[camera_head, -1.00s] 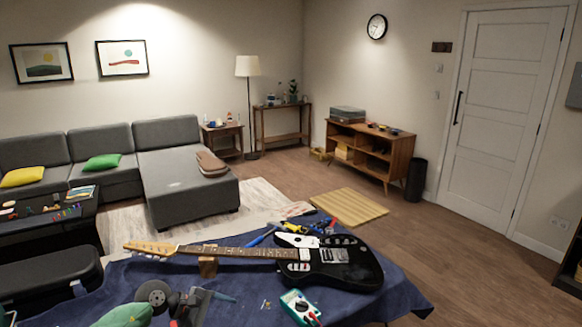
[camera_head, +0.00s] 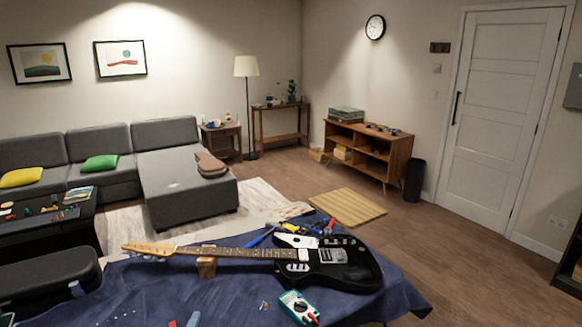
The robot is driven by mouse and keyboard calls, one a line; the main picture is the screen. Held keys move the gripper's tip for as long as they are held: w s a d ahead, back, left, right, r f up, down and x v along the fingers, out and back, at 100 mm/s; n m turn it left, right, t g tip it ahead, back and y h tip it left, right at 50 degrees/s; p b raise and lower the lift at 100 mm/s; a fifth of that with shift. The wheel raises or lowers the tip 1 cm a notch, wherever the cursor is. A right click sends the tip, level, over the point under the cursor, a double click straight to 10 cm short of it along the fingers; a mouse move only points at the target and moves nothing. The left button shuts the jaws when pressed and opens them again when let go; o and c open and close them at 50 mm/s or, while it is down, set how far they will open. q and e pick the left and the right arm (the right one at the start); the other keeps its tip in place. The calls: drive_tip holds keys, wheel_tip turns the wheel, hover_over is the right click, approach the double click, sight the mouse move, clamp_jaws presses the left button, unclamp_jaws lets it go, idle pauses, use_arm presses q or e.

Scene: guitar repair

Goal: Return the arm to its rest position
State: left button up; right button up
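Neither of my grippers shows in the head view, and no part of my arms is clearly visible. The black electric guitar (camera_head: 345,272) lies on the blue cloth (camera_head: 225,290) over the worktable. Its light wooden headstock points left, and a small wooden neck rest (camera_head: 206,267) stands under the neck. A green and white multimeter (camera_head: 298,306) lies on the cloth in front of the guitar body.
Several tools (camera_head: 318,228) lie behind the guitar. A dark case (camera_head: 45,283) is at the left. Small red and blue-grey items show at the bottom edge, cut off. The cloth at front left is mostly clear.

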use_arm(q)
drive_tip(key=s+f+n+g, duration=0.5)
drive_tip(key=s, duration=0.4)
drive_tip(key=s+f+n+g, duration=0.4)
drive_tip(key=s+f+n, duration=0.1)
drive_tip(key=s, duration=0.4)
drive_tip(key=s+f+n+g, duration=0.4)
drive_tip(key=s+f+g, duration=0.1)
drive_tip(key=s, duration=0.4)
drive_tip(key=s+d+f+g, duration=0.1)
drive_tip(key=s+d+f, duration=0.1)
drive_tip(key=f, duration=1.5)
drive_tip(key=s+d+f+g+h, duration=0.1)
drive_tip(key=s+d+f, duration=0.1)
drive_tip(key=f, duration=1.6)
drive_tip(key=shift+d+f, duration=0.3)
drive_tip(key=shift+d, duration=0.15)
